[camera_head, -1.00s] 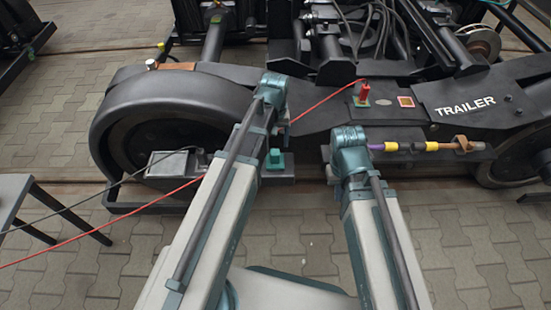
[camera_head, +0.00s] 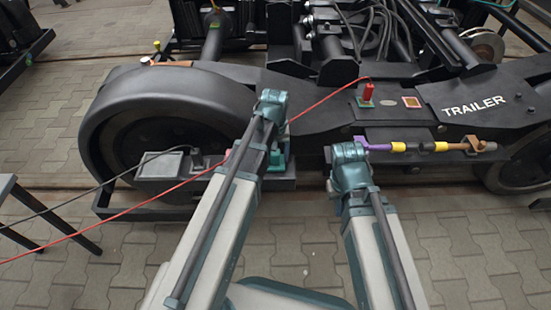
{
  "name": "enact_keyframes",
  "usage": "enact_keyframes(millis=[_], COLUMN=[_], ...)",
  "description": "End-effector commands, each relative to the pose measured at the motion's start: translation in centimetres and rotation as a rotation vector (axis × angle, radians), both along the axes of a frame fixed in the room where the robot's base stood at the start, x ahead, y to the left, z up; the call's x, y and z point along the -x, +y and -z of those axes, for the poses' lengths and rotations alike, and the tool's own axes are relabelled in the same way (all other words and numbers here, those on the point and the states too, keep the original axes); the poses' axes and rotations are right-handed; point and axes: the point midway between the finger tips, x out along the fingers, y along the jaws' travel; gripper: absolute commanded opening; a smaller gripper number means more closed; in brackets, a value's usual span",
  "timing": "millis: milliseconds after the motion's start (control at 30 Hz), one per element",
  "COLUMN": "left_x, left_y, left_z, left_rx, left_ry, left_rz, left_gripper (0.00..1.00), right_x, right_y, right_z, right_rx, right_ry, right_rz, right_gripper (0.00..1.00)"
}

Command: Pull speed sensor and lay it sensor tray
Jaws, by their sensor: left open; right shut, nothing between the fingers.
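A grey box-shaped housing (camera_head: 165,168) sits low in front of the left wheel, with a black cable end (camera_head: 193,149) at its top right. I cannot tell for certain which part is the speed sensor, and I cannot make out a sensor tray. My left gripper (camera_head: 277,160) is open and mostly hidden behind its forearm, in front of the bogie frame right of the housing. My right gripper (camera_head: 338,190) is shut and empty, mostly hidden by its teal wrist, just left of the purple rod end (camera_head: 380,147).
A red cable (camera_head: 140,209) runs across from a red plug (camera_head: 368,92) on the frame to the lower left. The rod has yellow bands (camera_head: 441,147). A dark table (camera_head: 8,190) stands at the left edge. The paved floor at lower right is clear.

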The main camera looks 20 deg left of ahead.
Motion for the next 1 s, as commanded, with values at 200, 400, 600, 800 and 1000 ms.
enact_keyframes(millis=[200,400,600,800,1000], left_x=[0.01,-0.01,0.0,0.0,0.01], left_y=[0.0,0.0,0.0,0.0,0.01], left_z=[0.0,0.0,0.0,0.0,0.0], left_rx=[0.0,0.0,0.0,0.0,0.0], left_ry=[0.0,0.0,0.0,0.0,0.0], left_rz=[0.0,0.0,0.0,0.0,0.0], left_gripper=[0.72,0.72,0.72,0.4,0.04], right_x=[0.0,0.0,0.0,0.0,0.0], right_y=[0.0,0.0,0.0,0.0,0.0], right_z=[0.0,0.0,0.0,0.0,0.0], right_rx=[0.0,0.0,0.0,0.0,0.0], right_ry=[0.0,0.0,0.0,0.0,0.0], right_rz=[0.0,0.0,0.0,0.0,0.0], right_gripper=[0.0,0.0,0.0,0.0,0.0])
